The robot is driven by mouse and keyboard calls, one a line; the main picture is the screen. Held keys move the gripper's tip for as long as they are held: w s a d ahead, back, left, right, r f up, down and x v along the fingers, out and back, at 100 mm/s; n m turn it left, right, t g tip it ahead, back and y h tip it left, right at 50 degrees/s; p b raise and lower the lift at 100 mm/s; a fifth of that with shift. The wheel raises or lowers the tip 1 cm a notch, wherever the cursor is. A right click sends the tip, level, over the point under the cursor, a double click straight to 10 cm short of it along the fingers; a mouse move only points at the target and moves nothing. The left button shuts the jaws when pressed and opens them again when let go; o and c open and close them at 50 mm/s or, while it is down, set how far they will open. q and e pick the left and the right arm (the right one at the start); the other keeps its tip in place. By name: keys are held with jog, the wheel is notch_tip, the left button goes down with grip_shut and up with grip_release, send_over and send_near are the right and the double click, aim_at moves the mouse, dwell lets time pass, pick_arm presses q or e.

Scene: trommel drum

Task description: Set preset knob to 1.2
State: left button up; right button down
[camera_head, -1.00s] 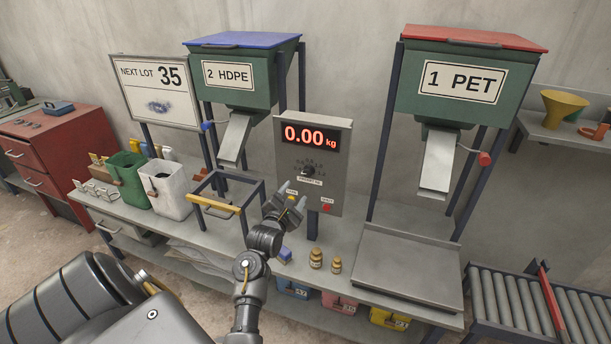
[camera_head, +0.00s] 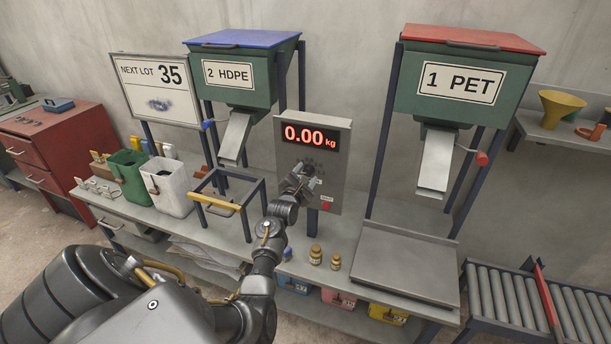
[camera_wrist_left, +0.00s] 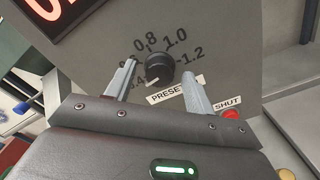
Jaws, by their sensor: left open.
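The black preset knob (camera_wrist_left: 158,68) is on the grey scale panel (camera_head: 338,172), ringed by printed numbers that include 0.8, 1.0 and 1.2. A pale pointer mark on its lower left side faces the 0.4 end. My left gripper (camera_head: 303,172) is at the panel, and its fingers cover most of the knob in the head view. In the left wrist view the open fingers (camera_wrist_left: 160,70) stand on either side of the knob, with gaps visible. The PRESET label (camera_wrist_left: 173,90) lies just below the knob. My right gripper is not in view.
The red SHUT button (camera_wrist_left: 231,114) is close to the right finger in the left wrist view. The display (camera_head: 310,136) reads 0.00 kg.

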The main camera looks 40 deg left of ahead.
pick_arm(q)
jog(key=shift+c, duration=0.4)
jog(key=c, duration=0.9)
